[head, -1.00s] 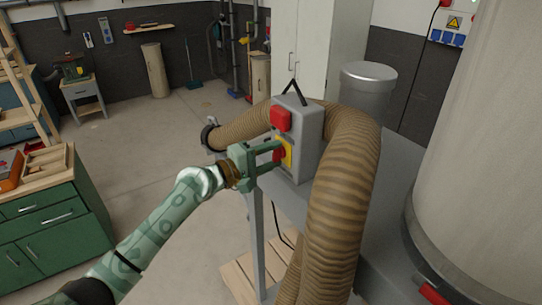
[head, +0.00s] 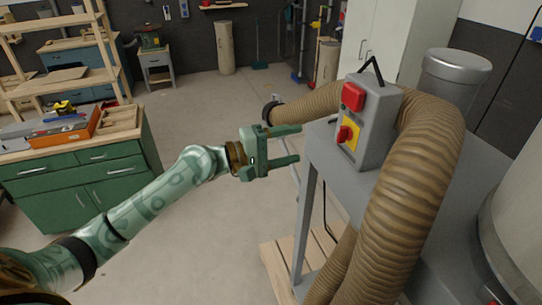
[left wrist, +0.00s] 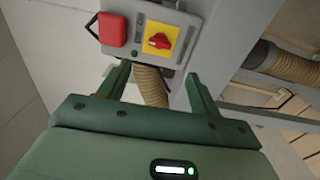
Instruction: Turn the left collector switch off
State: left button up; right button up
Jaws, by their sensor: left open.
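The collector switch is a grey box (head: 372,120) on the machine frame. It has a red square button (head: 353,96) above a yellow plate (head: 352,127) with a red rotary knob (head: 345,134). In the left wrist view the knob (left wrist: 159,41) is in plain sight, with the red button (left wrist: 112,30) to its left; its marked setting is too small to read. My left gripper (head: 299,143) is open and empty, left of the box and apart from the knob. In the left wrist view its fingers (left wrist: 158,72) point toward the box. My right gripper is out of view.
A ribbed brown hose (head: 417,185) loops behind and beside the box. A grey metal frame (head: 310,215) stands over a wooden pallet (head: 280,270). A green workbench (head: 85,185) is at the left. The floor between is clear.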

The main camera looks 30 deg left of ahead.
pick_arm(q)
jog(key=b+v, duration=0.1)
jog(key=v, duration=0.3)
jog(key=shift+s+a, duration=0.2)
dwell(0.3)
